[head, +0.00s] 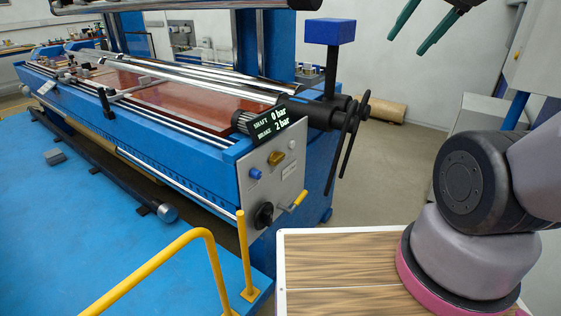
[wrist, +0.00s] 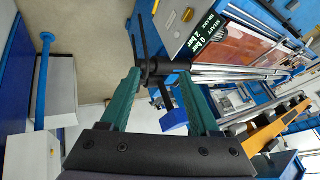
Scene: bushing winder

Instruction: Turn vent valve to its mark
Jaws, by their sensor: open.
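The grey control panel (head: 272,185) on the end of the blue winder carries a blue knob (head: 256,174), a brass-coloured knob (head: 276,158), a black round knob (head: 264,215) and a yellow lever (head: 300,199) pointing up and right. I cannot tell which is the vent valve, and no mark is legible. The brass knob also shows in the wrist view (wrist: 187,15), at its top. My gripper (head: 407,44) is open and empty, high at the upper right, apart from the panel. In the wrist view its green fingers (wrist: 160,72) frame the black shaft end in the background.
A display (head: 274,125) reads shaft 0 bar, brake 2 bar. The black handwheel bars (head: 347,140) and a blue block (head: 330,31) stick out right of the panel. A yellow railing (head: 190,240) stands in front. Open floor (head: 395,165) lies to the right.

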